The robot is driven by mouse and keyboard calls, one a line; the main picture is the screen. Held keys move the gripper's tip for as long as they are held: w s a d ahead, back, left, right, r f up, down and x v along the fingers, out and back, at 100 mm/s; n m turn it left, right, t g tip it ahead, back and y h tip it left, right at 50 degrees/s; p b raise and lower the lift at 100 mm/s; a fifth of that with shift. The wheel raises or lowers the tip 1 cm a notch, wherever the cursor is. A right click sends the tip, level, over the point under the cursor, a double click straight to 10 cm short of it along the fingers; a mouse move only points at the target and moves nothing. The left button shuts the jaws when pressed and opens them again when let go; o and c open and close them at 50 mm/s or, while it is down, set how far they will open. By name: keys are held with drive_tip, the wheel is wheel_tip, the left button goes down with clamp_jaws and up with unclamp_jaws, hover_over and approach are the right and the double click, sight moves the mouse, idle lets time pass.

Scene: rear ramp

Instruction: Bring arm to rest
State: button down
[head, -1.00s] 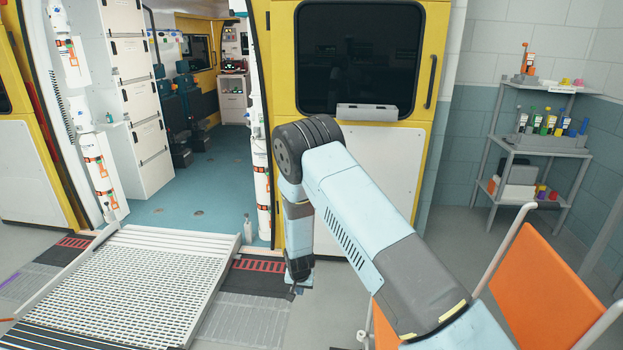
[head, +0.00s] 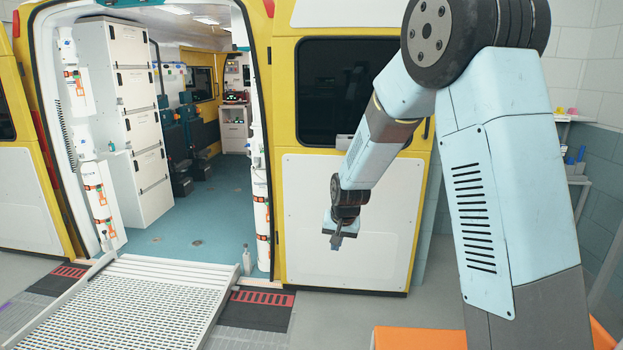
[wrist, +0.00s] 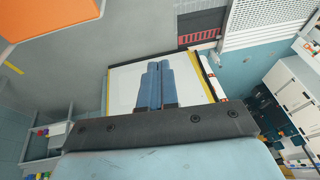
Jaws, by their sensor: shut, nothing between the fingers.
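My gripper (head: 337,241) hangs in front of the white lower panel of the yellow ambulance door in the head view. Its fingers are small and dark there. In the wrist view, my gripper (wrist: 157,68) shows its blue fingers pressed together with nothing between them. My arm is raised on the right of the head view, with its elbow at the top edge and the forearm slanting down to the left.
The ambulance's open doorway and the ramp (head: 140,300) are at the left. The yellow door (head: 350,220) stands behind my gripper. A shelf (head: 578,165) is partly hidden behind my arm.

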drive_tip(key=s+d+r, duration=0.6)
drive_tip(key=s+r, duration=0.1)
drive_tip(key=r, duration=0.4)
drive_tip(key=s+d+r, duration=0.3)
drive_tip(key=s, duration=0.6)
drive_tip(key=s+d+r+t, duration=0.1)
drive_tip(key=s+d+r, duration=0.3)
drive_tip(key=s, duration=0.5)
drive_tip(key=s+d+r+n+h, duration=0.1)
drive_tip(key=s+d+r, duration=0.2)
drive_tip(key=s, duration=0.6)
drive_tip(key=shift+d+r+t, duration=0.25)
drive_tip(key=shift+r+t, duration=0.15)
drive_tip(key=shift+r, duration=0.25)
